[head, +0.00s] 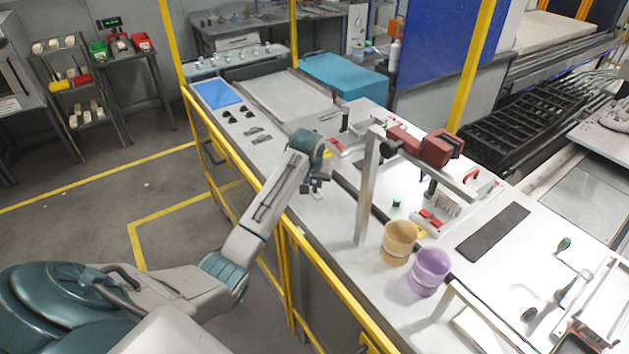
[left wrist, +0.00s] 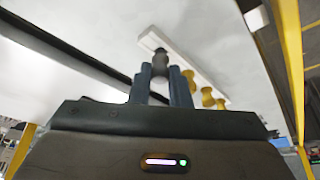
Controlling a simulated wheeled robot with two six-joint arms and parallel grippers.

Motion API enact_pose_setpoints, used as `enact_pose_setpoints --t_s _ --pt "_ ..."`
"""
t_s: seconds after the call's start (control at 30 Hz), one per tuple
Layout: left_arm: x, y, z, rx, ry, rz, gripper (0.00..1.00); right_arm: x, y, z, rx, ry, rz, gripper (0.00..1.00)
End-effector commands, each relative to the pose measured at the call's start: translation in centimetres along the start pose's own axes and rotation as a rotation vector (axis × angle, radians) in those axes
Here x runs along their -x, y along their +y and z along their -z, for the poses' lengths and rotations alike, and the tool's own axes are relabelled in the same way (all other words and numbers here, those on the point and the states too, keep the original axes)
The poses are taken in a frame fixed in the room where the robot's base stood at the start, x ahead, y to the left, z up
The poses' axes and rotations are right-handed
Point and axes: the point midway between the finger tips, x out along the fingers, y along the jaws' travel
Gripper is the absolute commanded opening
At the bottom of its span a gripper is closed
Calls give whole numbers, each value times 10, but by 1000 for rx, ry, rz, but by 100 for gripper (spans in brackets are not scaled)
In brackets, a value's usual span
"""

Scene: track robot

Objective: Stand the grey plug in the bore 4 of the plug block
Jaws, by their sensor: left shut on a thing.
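My left gripper (head: 316,184) points down over the near side of the white bench. In the left wrist view its blue fingers (left wrist: 161,78) are shut on the grey plug (left wrist: 160,64), which shows between them. Beyond it lies the plug block (left wrist: 174,48), a long white strip. Several yellow plugs (left wrist: 190,80) stand in a row along the block, to the right of the grey one. The grey plug is over or at the block's far end. I cannot tell whether it is in a bore. My right gripper is in neither view.
A metal post (head: 368,190) with a red-brown clamp (head: 436,148) rises right of my left gripper. A tan cup (head: 398,243) and a purple cup (head: 429,272) stand nearer. A yellow rail (head: 330,285) runs along the bench's near edge.

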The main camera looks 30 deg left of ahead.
Motion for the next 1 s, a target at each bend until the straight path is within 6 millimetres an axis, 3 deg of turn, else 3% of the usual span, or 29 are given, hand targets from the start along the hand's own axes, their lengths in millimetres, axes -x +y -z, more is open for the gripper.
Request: enact_pose_setpoints --t_s 0.9,0.93,1.0 --pt "-8 0 -4 0 -1 0 0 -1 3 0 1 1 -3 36" --pt "-8 0 -3 0 0 0 21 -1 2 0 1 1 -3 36" --pt "-8 0 -3 0 0 0 34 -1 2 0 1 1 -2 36"
